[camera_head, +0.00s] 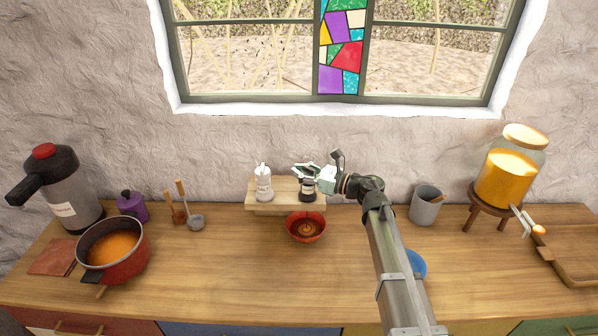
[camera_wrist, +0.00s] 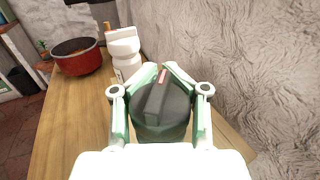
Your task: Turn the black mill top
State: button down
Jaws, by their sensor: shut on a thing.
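The black mill (camera_head: 307,194) stands on a small wooden riser against the wall, and my gripper hides most of its upper part in the head view. In the wrist view its dark top (camera_wrist: 162,108) has a raised ridge with a small reddish mark at the far end. My gripper (camera_head: 308,176) is shut on the black mill top, with a green-and-white finger on each side of it. A white mill (camera_head: 263,184) stands upright to its left on the same riser and also shows in the wrist view (camera_wrist: 124,52).
The wooden riser (camera_head: 262,208) stands at the back of the counter. A red bowl (camera_head: 306,238) with a reddish-brown content sits in front of it. A grey cup (camera_head: 425,207) is to the right. A red pot (camera_head: 128,262) and a flask (camera_head: 70,192) are at left. The counter's front middle is clear.

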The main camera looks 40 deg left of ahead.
jog(key=shift+d+f+t+b, duration=0.1)
jog(key=shift+f+t+b, duration=0.1)
jog(key=shift+t+b, duration=0.15)
jog(key=shift+f+m+t+b, duration=0.15)
jog(key=shift+m+t+b, duration=0.85)
jog(key=shift+t+b, duration=0.2)
jog(key=shift+w+m+t+b, duration=0.15)
jog(key=shift+m+t+b, duration=0.65)
jog(key=shift+t, duration=0.45)
jog(key=m+t, duration=0.1)
jog(key=t, duration=0.1)
jog(key=shift+w+d+r+m+t, duration=0.1)
jog(key=shift+w+r+m+t, duration=0.1)
jog(key=shift+m+t, duration=0.2)
jog(key=m+t, duration=0.1)
jog(key=m+t+h, duration=0.1)
jog(key=t+p, duration=0.1)
jog(key=t, duration=0.1)
jog(key=shift+w+r+m+h, duration=0.2)
jog(key=shift+w+m+h, duration=0.1)
jog(key=shift+m+h, duration=0.1)
jog(key=shift+w+d+f+m+t+h+p, duration=0.1)
jog(key=shift+w+m+t+h+p, duration=0.1)
jog(key=shift+m+t+h+p, duration=0.35)
jog(key=shift+w+d+m+t+h+p, duration=0.15)
jog(key=shift+m+t+h, duration=0.15)
jog(key=shift+t, duration=0.45)
jog(key=shift+w+m+t+h+p, duration=0.1)
jog(key=shift+m+t+h+p, duration=0.8)
jog(key=shift+m+t+h, duration=0.25)
